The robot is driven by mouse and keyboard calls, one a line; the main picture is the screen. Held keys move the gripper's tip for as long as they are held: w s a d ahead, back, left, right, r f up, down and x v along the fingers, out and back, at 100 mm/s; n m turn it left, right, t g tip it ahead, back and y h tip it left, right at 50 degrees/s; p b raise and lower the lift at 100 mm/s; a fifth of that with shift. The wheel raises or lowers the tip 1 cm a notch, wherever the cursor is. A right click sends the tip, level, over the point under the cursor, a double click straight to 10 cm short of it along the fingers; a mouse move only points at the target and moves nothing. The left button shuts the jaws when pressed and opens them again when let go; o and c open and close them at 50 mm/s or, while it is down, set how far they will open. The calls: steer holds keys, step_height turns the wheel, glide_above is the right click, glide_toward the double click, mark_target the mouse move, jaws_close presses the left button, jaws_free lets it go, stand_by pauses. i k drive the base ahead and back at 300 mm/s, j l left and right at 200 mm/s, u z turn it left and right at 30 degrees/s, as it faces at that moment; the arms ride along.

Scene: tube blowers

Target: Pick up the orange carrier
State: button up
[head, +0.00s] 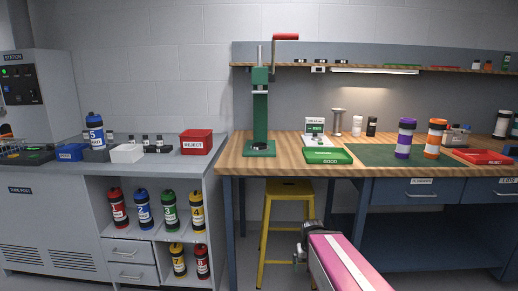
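The orange carrier (434,145) stands upright on the green mat (372,154) on the right part of the wooden workbench. It has a white band around its middle and a dark top. My gripper (301,255) is low in front of the bench, below the tabletop and well to the left of the carrier, apart from it. It is small and dark here, and its fingers are not clear enough to show whether they are open.
A purple carrier (404,146) stands just left of the orange one. A red tray (484,157) lies to its right, with small bottles behind. A green tray (327,156) and a green press (260,118) stand farther left. A yellow stool (287,190) is under the bench.

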mark_target(436, 127)
steer(key=z, duration=1.3)
steer(key=l, duration=0.15)
